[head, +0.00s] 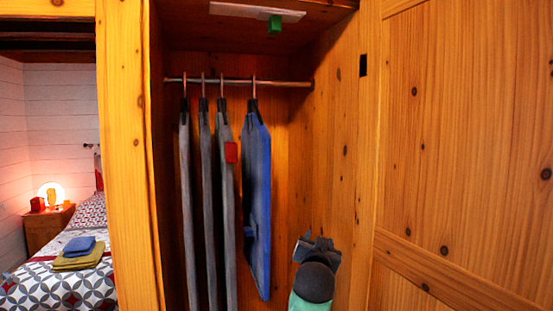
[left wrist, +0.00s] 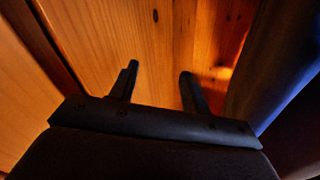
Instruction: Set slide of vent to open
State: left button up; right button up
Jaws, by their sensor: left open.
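The vent (head: 235,10) is a white strip on the closet ceiling at the top of the head view. Its green slide (head: 274,25) hangs down from it, a little right of the strip's middle. My left gripper (head: 316,243) is inside the closet, low and to the right of the hanging clothes, well below the vent. In the left wrist view my left gripper (left wrist: 159,72) has its two dark fingers apart, with nothing between them but wood panel behind. The vent is not in the left wrist view. My right gripper is not in view.
Grey garments (head: 205,200) and a blue garment (head: 257,200) hang from a metal rod (head: 238,82) below the vent. A red tag (head: 231,152) is on one garment. A wooden panel (head: 460,150) stands at right. A bed and lit lamp (head: 52,194) are at far left.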

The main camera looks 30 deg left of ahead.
pick_arm(q)
notch_tip(320, 180, up, 13)
jog(key=w+a+n+t+y, duration=0.1)
jog(key=a+t+y, duration=0.1)
jog(key=n+y, duration=0.4)
jog(key=y, duration=0.2)
send_near(276, 31)
jog(key=w+f, duration=0.9)
jog(key=f, duration=0.5)
jog(key=s+a+r+n+g+y, duration=0.1)
jog(key=s+r+n+y, duration=0.15)
jog(key=r, duration=0.45)
jog(key=s+r+n+y, duration=0.2)
jog(key=s+r+y, duration=0.1)
jog(key=r, duration=0.4)
jog(key=shift+g, duration=0.4)
jog(key=p+x, duration=0.3)
jog(key=x, duration=0.4)
jog(key=shift+s, duration=0.15)
jog(key=shift+a+r, duration=0.15)
jog(key=shift+r, duration=0.1)
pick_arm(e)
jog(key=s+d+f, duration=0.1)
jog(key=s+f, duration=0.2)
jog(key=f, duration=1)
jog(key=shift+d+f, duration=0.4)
pick_arm(q)
grip_shut()
